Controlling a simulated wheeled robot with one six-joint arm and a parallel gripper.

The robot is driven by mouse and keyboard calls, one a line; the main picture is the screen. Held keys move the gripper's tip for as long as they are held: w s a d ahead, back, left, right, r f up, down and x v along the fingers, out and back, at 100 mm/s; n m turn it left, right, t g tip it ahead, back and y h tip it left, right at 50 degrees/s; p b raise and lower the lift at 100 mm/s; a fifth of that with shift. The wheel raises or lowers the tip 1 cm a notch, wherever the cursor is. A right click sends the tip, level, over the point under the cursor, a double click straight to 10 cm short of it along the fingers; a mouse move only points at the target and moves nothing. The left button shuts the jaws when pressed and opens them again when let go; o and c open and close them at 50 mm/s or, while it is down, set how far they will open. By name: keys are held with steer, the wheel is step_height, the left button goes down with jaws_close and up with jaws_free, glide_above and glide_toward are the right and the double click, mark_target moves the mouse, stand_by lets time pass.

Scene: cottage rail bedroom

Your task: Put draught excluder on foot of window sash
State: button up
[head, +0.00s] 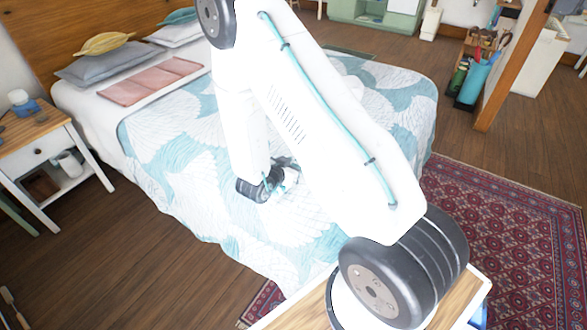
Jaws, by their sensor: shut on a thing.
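My arm crosses the middle of the head view and bends down over the bed. My gripper (284,174) is at its lower end, small and partly covered by my own arm, in front of the patterned bedspread. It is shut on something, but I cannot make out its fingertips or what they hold. I cannot pick out the draught excluder. No window sash shows in this view.
The bed (180,150) fills the middle. A white bedside table (35,150) stands at the left. A patterned rug (510,240) lies at the right, near a wooden post (510,65) and a tool holder (472,78). Bare wooden floor shows at the lower left.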

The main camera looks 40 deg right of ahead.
steer(key=shift+f, duration=0.75)
steer(key=o, duration=1.2)
steer(key=shift+o, duration=0.2)
steer(key=shift+a, duration=0.1)
